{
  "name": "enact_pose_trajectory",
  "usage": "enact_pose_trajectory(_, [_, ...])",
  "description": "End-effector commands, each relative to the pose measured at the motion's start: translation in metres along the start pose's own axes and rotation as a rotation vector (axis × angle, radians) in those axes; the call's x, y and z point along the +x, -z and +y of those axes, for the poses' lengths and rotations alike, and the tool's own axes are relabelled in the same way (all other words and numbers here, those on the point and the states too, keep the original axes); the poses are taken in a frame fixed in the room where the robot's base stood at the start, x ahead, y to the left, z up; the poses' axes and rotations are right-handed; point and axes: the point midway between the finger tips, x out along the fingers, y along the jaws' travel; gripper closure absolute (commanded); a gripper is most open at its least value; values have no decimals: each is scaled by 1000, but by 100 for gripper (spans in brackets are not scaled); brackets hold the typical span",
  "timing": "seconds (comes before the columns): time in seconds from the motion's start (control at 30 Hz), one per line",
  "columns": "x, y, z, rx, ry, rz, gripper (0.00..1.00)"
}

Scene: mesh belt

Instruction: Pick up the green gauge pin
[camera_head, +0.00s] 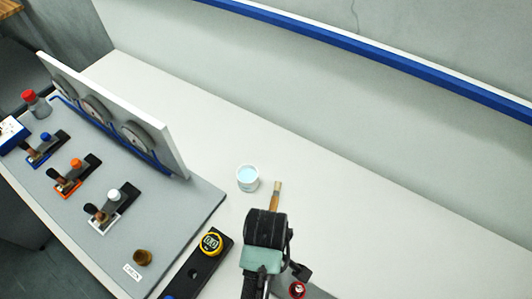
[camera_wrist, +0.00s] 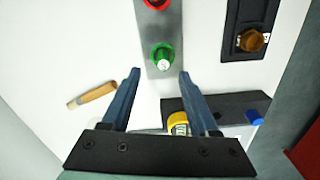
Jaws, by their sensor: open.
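The green gauge pin (camera_wrist: 162,58) shows in the wrist view as a green ring with a pale centre, on a grey plate (camera_wrist: 172,24). My gripper (camera_wrist: 159,73) is open and empty, with its two blue-grey fingers on either side of the plate's end. The pin appears between the fingertips and slightly beyond them; I cannot tell the height gap. In the head view my wrist hides the green pin, and only part of the grey plate (camera_head: 318,294) shows.
A red pin (camera_wrist: 156,4) is on the same plate. A yellow dial gauge (camera_head: 211,243) on a black bar (camera_head: 190,277) is close by. A wooden-handled brush (camera_wrist: 92,95) and a white cup (camera_head: 247,179) lie nearby. A grey clamp panel (camera_head: 150,215) is left; the table's right is clear.

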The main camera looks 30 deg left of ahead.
Motion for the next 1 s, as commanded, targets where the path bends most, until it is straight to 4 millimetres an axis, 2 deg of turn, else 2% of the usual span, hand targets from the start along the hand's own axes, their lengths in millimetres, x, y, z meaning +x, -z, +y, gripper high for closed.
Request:
enact_pose_trajectory(0.17, [10,-1,-2,1,1,-1,39])
enact_pose_trajectory(0.5, [53,-6,-6,2,-1,0,39])
enact_pose_trajectory(0.8, [58,-6,-6,2,-3,2,39])
enact_pose_trajectory(1.0, [58,-6,-6,2,-3,2,75])
